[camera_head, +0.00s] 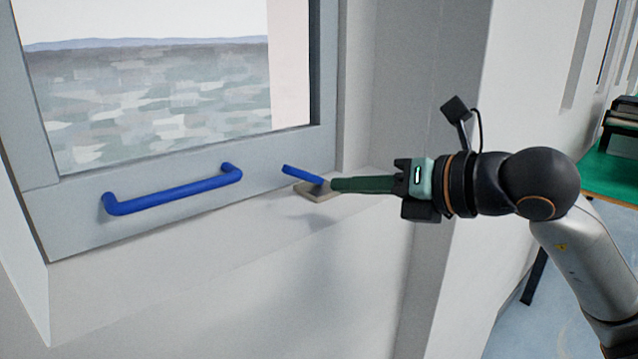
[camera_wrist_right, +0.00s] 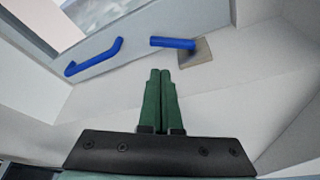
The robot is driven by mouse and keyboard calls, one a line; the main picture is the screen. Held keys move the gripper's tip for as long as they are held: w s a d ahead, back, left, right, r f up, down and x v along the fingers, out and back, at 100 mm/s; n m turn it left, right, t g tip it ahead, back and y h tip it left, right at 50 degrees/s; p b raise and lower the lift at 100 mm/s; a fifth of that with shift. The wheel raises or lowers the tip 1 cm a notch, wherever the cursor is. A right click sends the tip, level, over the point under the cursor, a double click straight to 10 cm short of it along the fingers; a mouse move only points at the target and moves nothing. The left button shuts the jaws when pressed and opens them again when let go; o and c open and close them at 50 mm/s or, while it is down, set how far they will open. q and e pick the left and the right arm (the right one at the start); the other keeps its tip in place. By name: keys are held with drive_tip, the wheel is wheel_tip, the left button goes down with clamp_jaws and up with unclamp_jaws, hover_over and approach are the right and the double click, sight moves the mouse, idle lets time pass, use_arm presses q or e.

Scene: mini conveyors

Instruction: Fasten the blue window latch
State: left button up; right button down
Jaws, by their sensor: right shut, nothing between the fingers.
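The blue window latch (camera_head: 301,174) is a short blue lever on a beige base plate (camera_head: 316,193). The plate sits on the sill beside the lower right corner of the window frame (camera_head: 265,172). The lever points left, towards the frame, and slants a little in the head view. In the right wrist view the lever (camera_wrist_right: 172,42) lies beyond the fingertips, with the plate (camera_wrist_right: 197,54) at its right end. My right gripper (camera_head: 334,184) is shut and empty, its green fingertips close to the latch's right end. Contact cannot be told. My left gripper is not in view.
A blue bar handle (camera_head: 175,193) is fixed to the lower window frame, left of the latch. The white sill (camera_head: 240,225) runs below it. A wall (camera_head: 465,250) stands at the right, and a green table (camera_head: 612,172) is farther right.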

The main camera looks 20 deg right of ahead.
sight(302, 208)
drive_tip(key=p+x, duration=0.2)
drive_tip(key=x, duration=0.7)
drive_tip(key=shift+w+a, duration=0.15)
drive_tip(key=shift+w, duration=0.05)
use_arm(q)
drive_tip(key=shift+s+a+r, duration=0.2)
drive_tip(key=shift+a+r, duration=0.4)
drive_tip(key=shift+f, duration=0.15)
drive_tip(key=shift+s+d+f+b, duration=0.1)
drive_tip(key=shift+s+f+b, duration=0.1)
drive_tip(key=shift+b, duration=0.1)
use_arm(e)
drive_tip(key=shift+r, duration=0.15)
